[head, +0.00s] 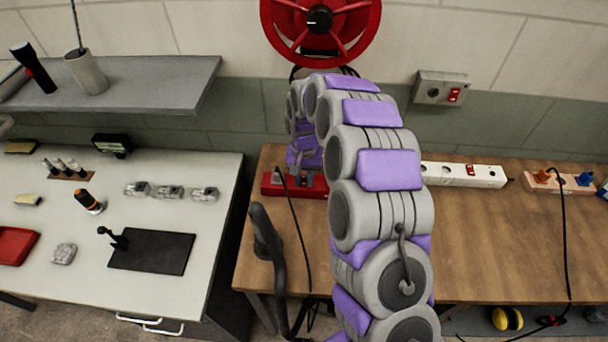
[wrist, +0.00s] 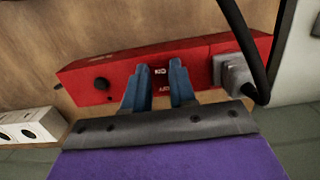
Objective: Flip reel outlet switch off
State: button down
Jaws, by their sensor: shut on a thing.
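A red outlet strip (wrist: 205,62) lies on the wooden bench. In the wrist view its middle carries a switch area with ON and OFF lettering (wrist: 160,71), and a grey plug with a black cable (wrist: 232,74) sits in its right end. In the head view the red strip (head: 268,186) shows at the bench's left end, partly hidden by my arm. My gripper (wrist: 163,70) is at the middle of the strip, its two blue-grey fingertips close together around the switch. The switch itself is mostly hidden, so I cannot tell its position.
A red reel (head: 345,25) hangs on the wall above, with a grey wall box (head: 430,88) with a red switch to its right. A white power strip (head: 480,178) and another strip (head: 570,184) stand at the bench's back. The bench's front right (head: 500,250) is clear.

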aim_at(303, 181)
jog(key=shift+w+r+g+p, duration=0.15)
jog(key=shift+w+g+p, duration=0.2)
jog(key=shift+g+p, duration=0.6)
jog(key=c, duration=0.9)
grip_release()
jog(key=shift+a, duration=0.1)
notch_tip(303, 181, up, 4)
jog(key=shift+f+p, duration=0.15)
jog(key=shift+p, duration=0.5)
jog(key=shift+s+d+f, duration=0.15)
jog(key=shift+s+d, duration=0.05)
jog(key=shift+s, duration=0.65)
jog(key=s+d, duration=0.1)
jog(key=s, duration=0.3)
jog(key=s+d+r+p, duration=0.1)
jog(key=s, duration=0.4)
jog(key=s+d+p, duration=0.1)
jog(key=s+d, duration=0.1)
jog(key=s, duration=0.2)
jog(key=shift+s+r, duration=0.15)
jog(key=shift+s, duration=0.2)
